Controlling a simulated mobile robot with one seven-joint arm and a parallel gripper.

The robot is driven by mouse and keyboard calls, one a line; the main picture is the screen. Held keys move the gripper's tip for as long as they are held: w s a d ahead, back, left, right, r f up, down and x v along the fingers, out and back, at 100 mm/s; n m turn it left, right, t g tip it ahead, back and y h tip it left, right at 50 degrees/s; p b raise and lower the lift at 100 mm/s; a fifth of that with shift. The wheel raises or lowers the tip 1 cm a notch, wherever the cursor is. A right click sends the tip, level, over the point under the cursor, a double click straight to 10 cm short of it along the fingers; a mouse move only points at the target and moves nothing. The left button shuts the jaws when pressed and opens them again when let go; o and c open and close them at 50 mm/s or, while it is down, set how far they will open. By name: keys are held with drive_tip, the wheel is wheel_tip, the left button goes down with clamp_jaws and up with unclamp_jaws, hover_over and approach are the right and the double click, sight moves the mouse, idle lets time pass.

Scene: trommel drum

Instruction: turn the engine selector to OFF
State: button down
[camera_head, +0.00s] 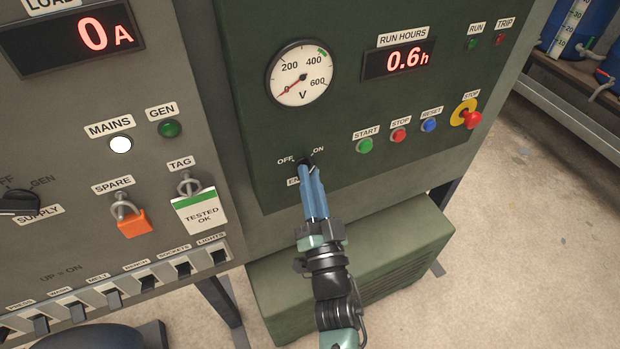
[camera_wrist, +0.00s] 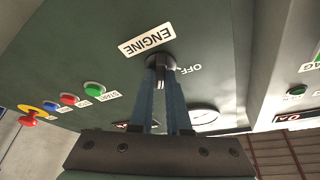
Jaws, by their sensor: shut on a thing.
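The engine selector (camera_head: 304,161) is a small black knob on the dark green panel, between the OFF and ON labels. In the wrist view the selector (camera_wrist: 160,62) sits beside the ENGINE label (camera_wrist: 147,39). My gripper (camera_head: 309,172) has its blue fingers shut on the knob and covers part of it and of the ENGINE label. In the wrist view both fingertips (camera_wrist: 160,72) close around the knob from either side. The OFF label (camera_wrist: 190,69) shows there, but the ON label is hidden. I cannot tell exactly which way the knob points.
To the right are the START (camera_head: 364,146), STOP (camera_head: 398,136) and RESET (camera_head: 429,125) buttons and a red emergency stop (camera_head: 471,120). A voltmeter (camera_head: 300,73) is above. A TESTED OK tag (camera_head: 200,214) and orange padlock (camera_head: 133,222) hang left. A green box (camera_head: 350,280) juts out below.

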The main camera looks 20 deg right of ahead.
drive_tip(key=shift+d+n+g+y+b, duration=0.15)
drive_tip(key=shift+n+y, duration=1.65)
drive_tip(key=shift+n, duration=1.85)
drive_tip(key=shift+d+n+g+y+b, duration=0.2)
drive_tip(key=shift+n+y, duration=1.6)
drive_tip(key=shift+n, duration=1.9)
drive_tip(key=shift+n+g+y+b, duration=0.1)
drive_tip(key=shift+n+g+y, duration=0.15)
drive_tip(key=shift+n+y, duration=2.5)
drive_tip(key=shift+n+h, duration=0.85)
drive_tip(key=shift+n, duration=0.25)
drive_tip(key=c, duration=0.9)
unclamp_jaws()
drive_tip(key=b+v, duration=0.1)
drive_tip(key=v, duration=1.2)
drive_tip(key=shift+r, duration=0.15)
